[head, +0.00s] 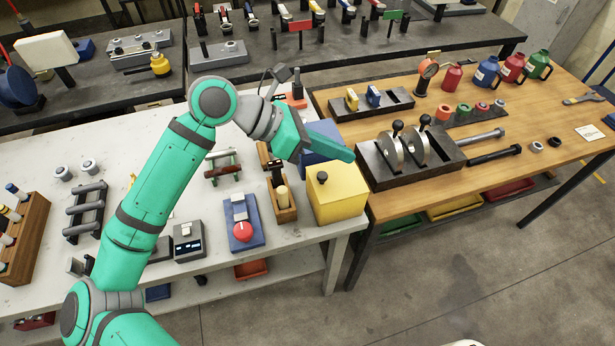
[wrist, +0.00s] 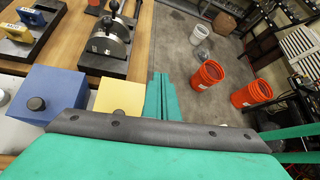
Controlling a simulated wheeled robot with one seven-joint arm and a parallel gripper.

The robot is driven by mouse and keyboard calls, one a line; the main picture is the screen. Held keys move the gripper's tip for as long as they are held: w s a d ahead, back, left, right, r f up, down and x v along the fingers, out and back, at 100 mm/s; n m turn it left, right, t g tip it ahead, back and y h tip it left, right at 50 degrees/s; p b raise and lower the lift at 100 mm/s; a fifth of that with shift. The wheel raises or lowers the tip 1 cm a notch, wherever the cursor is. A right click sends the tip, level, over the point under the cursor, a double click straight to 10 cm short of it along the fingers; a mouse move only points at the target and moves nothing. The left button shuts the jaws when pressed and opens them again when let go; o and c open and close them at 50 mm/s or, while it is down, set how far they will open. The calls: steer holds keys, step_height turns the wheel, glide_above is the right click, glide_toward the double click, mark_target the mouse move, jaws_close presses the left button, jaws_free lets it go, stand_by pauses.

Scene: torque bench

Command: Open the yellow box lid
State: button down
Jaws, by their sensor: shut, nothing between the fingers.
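The yellow box (head: 340,205) stands at the right end of the white table, with its lid (head: 345,175) down and a small dark knob (head: 322,177) on top. In the wrist view the yellow box (wrist: 122,96) is partly hidden by my wrist. My gripper (head: 348,154) is shut and empty, its fingers together. In the head view it overlaps the far edge of the yellow box; I cannot tell how high above it. The fingers (wrist: 159,92) show just right of the yellow box in the wrist view.
A blue box (head: 318,145) with a dark knob (wrist: 36,103) stands beside the yellow box, partly behind my gripper. A wooden holder (head: 284,212) and a red-button box (head: 242,230) stand to the left. The wooden bench with a black wheel fixture (head: 400,180) is to the right.

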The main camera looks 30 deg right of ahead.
mark_target(315, 186)
steer(key=w+a+f+t+y, duration=0.3)
steer(key=w+a+f+y, duration=0.15)
steer(key=w+a, duration=0.3)
steer(key=x, duration=0.9)
steer(key=shift+s+a, duration=0.2)
